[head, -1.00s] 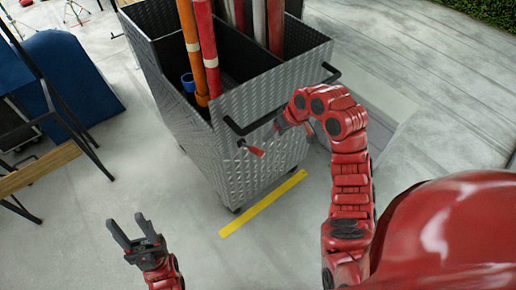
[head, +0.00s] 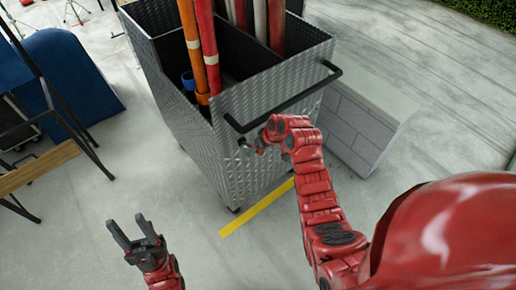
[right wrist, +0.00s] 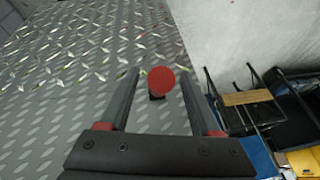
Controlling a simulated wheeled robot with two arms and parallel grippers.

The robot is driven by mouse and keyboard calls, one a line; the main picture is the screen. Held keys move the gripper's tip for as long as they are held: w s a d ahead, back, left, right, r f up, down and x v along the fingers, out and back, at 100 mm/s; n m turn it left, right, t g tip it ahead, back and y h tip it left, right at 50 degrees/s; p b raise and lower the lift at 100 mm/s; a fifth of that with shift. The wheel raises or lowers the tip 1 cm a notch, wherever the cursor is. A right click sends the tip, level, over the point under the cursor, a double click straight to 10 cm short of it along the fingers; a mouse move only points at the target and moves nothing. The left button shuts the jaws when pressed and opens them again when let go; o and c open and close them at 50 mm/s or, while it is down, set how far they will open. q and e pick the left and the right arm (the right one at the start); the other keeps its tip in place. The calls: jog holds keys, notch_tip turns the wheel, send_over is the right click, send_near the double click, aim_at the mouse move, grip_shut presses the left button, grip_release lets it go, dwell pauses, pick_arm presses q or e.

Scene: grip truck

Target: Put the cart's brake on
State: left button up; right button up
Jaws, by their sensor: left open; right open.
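The cart (head: 262,160) is a grey diamond-plate box with a black push handle (head: 290,100) on its near side. In the right wrist view a red round knob (right wrist: 161,81), seen end-on with a dark stem below, stands out from the cart's plate; I take it for the brake lever's end. My right gripper (right wrist: 161,72) is open, with a finger on each side of the knob and a gap at both sides. In the head view this gripper (head: 246,147) is at the cart's near face below the handle and hides the knob. My left gripper (head: 137,231) is open and empty, over the floor.
Orange and red pipes (head: 207,45) stand in the cart. A yellow strip (head: 257,207) lies on the floor before it. A grey block (head: 365,130) stands right of the cart. A wooden bench (head: 40,168) and a blue object (head: 75,75) are at left. Floor between is clear.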

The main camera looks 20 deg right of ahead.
jog(key=shift+f, duration=0.15)
grip_shut()
dwell(1.4)
